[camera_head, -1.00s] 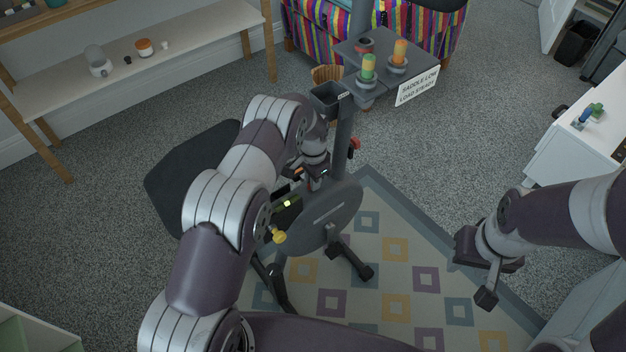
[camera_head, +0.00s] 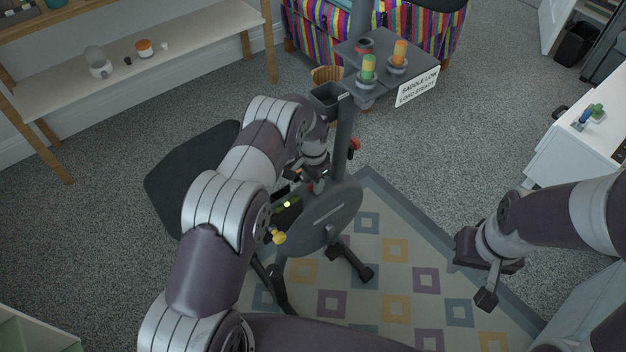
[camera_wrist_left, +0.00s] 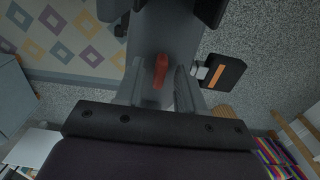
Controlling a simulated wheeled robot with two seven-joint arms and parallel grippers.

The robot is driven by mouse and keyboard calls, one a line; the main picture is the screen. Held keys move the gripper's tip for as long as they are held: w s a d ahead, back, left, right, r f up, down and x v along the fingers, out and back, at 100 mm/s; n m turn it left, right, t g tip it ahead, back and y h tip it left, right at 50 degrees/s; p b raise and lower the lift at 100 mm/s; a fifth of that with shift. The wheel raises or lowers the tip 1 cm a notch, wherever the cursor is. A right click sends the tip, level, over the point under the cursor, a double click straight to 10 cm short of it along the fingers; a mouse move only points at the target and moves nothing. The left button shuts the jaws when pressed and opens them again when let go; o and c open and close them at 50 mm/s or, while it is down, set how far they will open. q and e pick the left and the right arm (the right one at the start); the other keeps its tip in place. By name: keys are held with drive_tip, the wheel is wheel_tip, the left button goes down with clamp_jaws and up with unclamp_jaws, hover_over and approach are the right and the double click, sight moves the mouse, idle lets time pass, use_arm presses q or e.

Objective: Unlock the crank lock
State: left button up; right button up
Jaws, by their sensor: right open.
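A dark grey exercise-bike-like stand (camera_head: 328,222) with a round disc stands on the patterned rug. A small red part (camera_wrist_left: 160,72), possibly the crank lock's lever, lies between my left fingers in the left wrist view. My left gripper (camera_wrist_left: 160,88) is open, with one finger on each side of the red part and a visible gap to each. In the head view my left gripper (camera_head: 312,180) is at the stand's upper frame, partly hidden by my wrist. My right gripper (camera_head: 480,272) is open and empty above the rug's right edge, away from the stand.
A yellow knob (camera_head: 279,237) and a small lit display (camera_head: 287,206) sit close to my left forearm. A tray (camera_head: 385,47) with colourful spools tops the post. A white shelf (camera_head: 190,35) is at upper left, a white cabinet (camera_head: 575,150) at right. The rug (camera_head: 400,310) is clear in front.

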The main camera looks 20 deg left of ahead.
use_arm(q)
wheel_tip(320, 180, up, 13)
drive_tip(key=p, duration=0.1)
drive_tip(key=shift+f+p, duration=0.15)
drive_tip(key=shift+p, duration=0.15)
